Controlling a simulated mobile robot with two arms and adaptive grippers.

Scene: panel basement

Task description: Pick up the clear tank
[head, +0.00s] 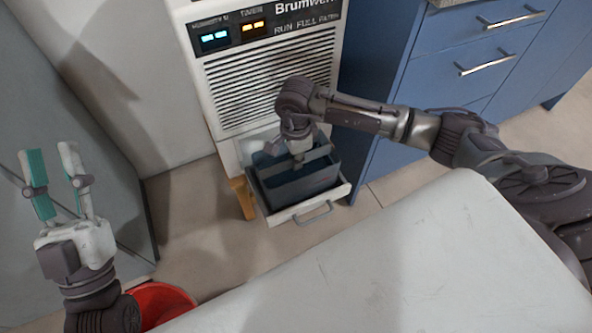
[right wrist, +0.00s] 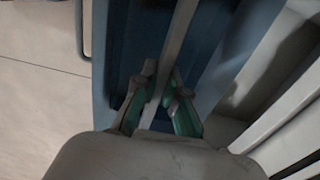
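The tank (head: 299,187) is a dark blue-grey open box with a bar handle (head: 312,153) across its top. It sits in the pulled-out white drawer (head: 319,212) at the foot of the dehumidifier. I cannot tell from its look that it is clear. My right gripper (head: 298,158) points down at the handle. In the right wrist view the green-padded fingers (right wrist: 160,95) lie on both sides of the grey handle bar (right wrist: 177,40) and appear closed against it. My left gripper (head: 57,172) is open and empty at the left, far from the tank.
The white dehumidifier (head: 265,80) stands behind the drawer. Blue cabinets (head: 465,55) stand to its right. A red bucket (head: 160,302) is on the floor at lower left, and a pale surface (head: 400,260) fills the lower right. A small orange-brown piece (head: 243,198) is left of the drawer.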

